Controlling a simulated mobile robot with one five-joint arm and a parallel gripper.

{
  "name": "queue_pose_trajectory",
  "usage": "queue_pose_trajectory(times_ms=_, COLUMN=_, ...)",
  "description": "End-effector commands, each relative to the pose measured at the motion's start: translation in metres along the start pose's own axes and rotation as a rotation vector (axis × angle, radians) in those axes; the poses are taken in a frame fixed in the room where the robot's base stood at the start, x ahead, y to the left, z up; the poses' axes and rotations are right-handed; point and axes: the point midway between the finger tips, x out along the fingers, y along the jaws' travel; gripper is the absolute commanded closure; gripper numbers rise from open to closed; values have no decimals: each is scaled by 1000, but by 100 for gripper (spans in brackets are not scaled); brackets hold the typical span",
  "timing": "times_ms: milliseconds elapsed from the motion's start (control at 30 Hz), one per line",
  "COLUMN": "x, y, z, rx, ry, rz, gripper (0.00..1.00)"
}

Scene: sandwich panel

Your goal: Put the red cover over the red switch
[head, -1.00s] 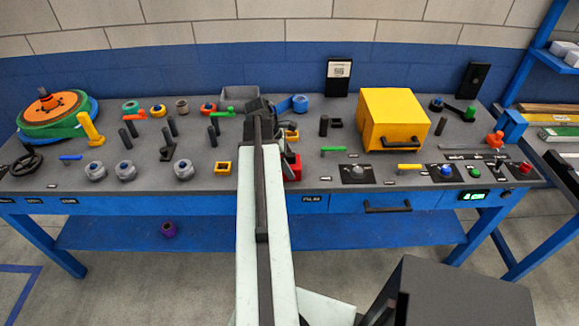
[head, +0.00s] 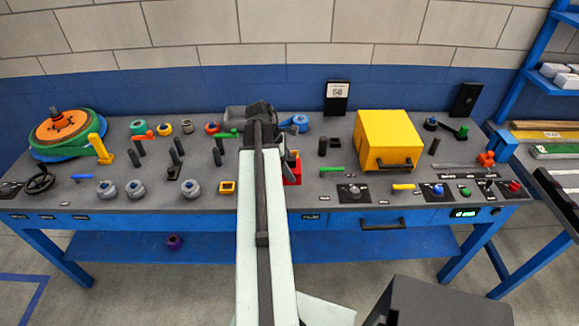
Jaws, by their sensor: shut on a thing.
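The red cover (head: 292,173) is a small red box shape just right of my arm, near the middle front of the bench. My gripper (head: 285,160) is mostly hidden behind my arm and dark wrist. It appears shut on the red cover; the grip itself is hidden. Whether the cover touches the bench cannot be told. A small red knob, probably the red switch (head: 513,186), sits uncovered at the far right front of the bench, right of the cover and well apart from it.
A yellow box (head: 385,138) with a dark handle stands right of centre. A blue button (head: 438,190), a green button (head: 465,191) and a black lever (head: 489,187) stand left of the red knob. Several posts and parts crowd the left half. A blue shelf rack (head: 530,70) stands at right.

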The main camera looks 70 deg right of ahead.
Motion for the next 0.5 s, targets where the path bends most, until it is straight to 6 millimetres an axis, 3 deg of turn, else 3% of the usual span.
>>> queue_pose_trajectory(times_ms=67, x=-14, y=0, z=6, rx=0, ry=0, rz=0, gripper=71)
queue_pose_trajectory(times_ms=500, x=-16, y=0, z=7, rx=1, ry=0, rz=0, gripper=71)
